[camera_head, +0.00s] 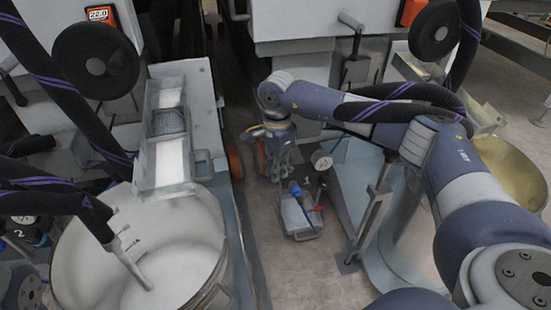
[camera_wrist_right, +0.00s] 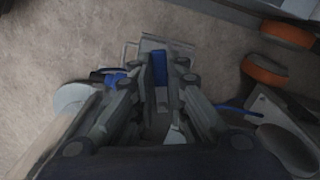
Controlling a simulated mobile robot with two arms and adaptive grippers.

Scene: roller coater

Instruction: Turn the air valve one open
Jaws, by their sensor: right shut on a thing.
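The air valve has a blue handle (camera_head: 296,189), low above the floor near the middle of the head view. My right gripper (camera_head: 284,174) reaches down to it from above. In the right wrist view, the blue handle (camera_wrist_right: 160,70) shows between the fingers of my right gripper (camera_wrist_right: 161,88), which are shut on it. The fingers hide part of the handle and the valve body.
A round gauge (camera_head: 321,160) and a red-handled fitting (camera_head: 319,208) are close to the valve. A large pale tub (camera_head: 215,225) stands left and a brass-coloured bowl (camera_head: 520,170) right. Orange wheels (camera_wrist_right: 264,72) are near the gripper. Bare floor (camera_head: 325,270) lies in front.

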